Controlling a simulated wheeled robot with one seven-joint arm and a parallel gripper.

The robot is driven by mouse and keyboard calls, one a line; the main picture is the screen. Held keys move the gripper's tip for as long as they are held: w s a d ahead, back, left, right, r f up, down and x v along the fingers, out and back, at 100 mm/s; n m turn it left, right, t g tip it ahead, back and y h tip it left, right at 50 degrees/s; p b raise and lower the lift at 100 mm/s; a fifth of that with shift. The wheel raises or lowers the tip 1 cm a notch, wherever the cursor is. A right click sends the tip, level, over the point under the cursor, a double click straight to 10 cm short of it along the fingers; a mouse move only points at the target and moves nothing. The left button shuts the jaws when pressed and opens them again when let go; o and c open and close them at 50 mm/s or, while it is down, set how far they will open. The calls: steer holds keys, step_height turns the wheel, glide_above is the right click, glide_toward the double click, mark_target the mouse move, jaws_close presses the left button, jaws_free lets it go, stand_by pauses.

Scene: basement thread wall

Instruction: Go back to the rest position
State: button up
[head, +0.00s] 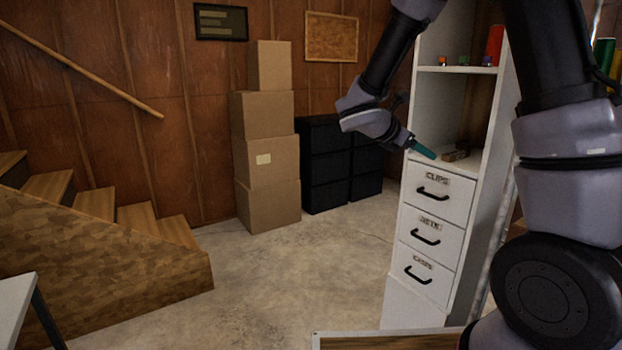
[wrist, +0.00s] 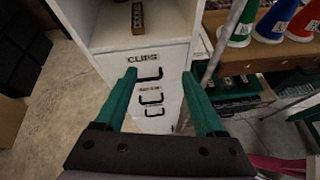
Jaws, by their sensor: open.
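My gripper (head: 424,150) is at the front of the white cabinet (head: 478,220), near the top edge of the drawer labelled CLIPS (head: 440,192). In the wrist view my gripper (wrist: 160,80) shows two green fingers spread apart with nothing between them. The CLIPS drawer handle (wrist: 148,75) appears between the fingertips in that view; I cannot tell the distance to it. The cabinet's drawers look shut.
A small wooden block (wrist: 138,18) lies on the cabinet shelf. Coloured thread cones (wrist: 272,24) stand to the right. Stacked cardboard boxes (head: 268,150) and black drawers (head: 325,165) stand at the back. Wooden stairs (head: 100,235) are at left. The concrete floor (head: 300,270) between is clear.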

steer(key=s+d+r+m+g+y, duration=0.2)
steer(key=s+m+y, duration=0.1)
steer(key=s+m, duration=0.35)
steer(key=s+d+r+m+g+y, duration=0.2)
steer(key=s+m, duration=0.4)
steer(key=s, duration=0.1)
steer(key=s+a+r+m+t+y, duration=0.5)
steer(key=s+m, duration=0.4)
steer(key=m, duration=0.4)
step_height(320, 180, up, 3)
steer(key=a+y, duration=0.1)
steer(key=y, duration=0.1)
steer(key=shift+a+m+y, duration=0.35)
steer(key=shift+y, duration=0.05)
steer(key=shift+f, duration=0.1)
